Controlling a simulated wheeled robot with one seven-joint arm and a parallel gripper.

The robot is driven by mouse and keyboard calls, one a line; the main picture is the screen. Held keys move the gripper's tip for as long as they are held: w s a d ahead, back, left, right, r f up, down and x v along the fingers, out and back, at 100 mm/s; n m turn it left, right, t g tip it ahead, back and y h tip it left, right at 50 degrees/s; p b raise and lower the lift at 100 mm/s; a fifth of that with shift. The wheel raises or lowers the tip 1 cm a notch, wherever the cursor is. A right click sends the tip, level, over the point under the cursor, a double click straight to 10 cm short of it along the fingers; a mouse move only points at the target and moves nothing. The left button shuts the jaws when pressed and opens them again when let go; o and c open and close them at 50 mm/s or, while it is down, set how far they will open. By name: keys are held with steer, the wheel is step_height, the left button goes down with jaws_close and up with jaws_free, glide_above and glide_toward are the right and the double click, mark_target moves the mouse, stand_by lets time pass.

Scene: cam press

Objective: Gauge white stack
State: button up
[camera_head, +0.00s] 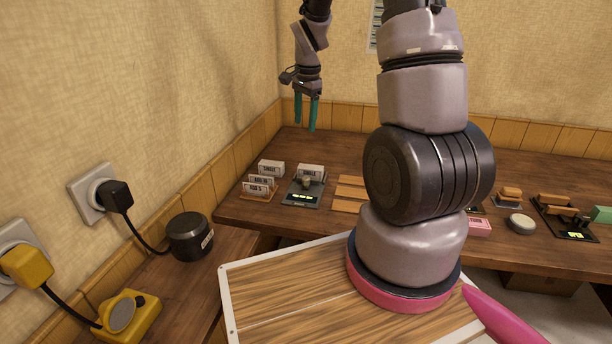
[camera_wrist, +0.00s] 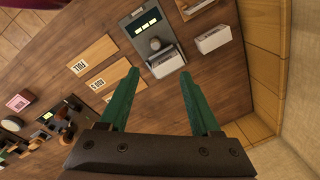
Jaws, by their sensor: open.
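White labelled blocks stand at the left of the far bench in the head view. One white block (camera_head: 310,171) is at the back of a dark gauge (camera_head: 301,198) with a lit green display and a knob; another white block (camera_head: 271,168) stands to its left. More white blocks (camera_head: 258,188) sit on an orange tray in front. In the wrist view, the gauge (camera_wrist: 139,27) has a white block (camera_wrist: 165,62) at its end, and a second white block (camera_wrist: 213,39) lies beside it. My gripper (camera_head: 305,127) is open and empty above the bench; its teal fingers also show in the wrist view (camera_wrist: 158,72).
Flat orange plates (camera_head: 348,206) lie right of the gauge; one (camera_wrist: 85,60) reads FULL. A second device (camera_head: 567,219) with orange blocks, a grey round piece (camera_head: 521,224) and a green block (camera_head: 602,214) are at right. Walls stand behind and left.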

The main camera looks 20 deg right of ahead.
steer(key=m+g, duration=0.1)
steer(key=m, duration=0.1)
glide_above(306, 177)
step_height(306, 177, down, 9)
step_height(306, 177, down, 11)
steer(key=shift+s+f, duration=0.15)
steer(key=shift+f, duration=0.05)
jaws_close()
stand_by(1.2)
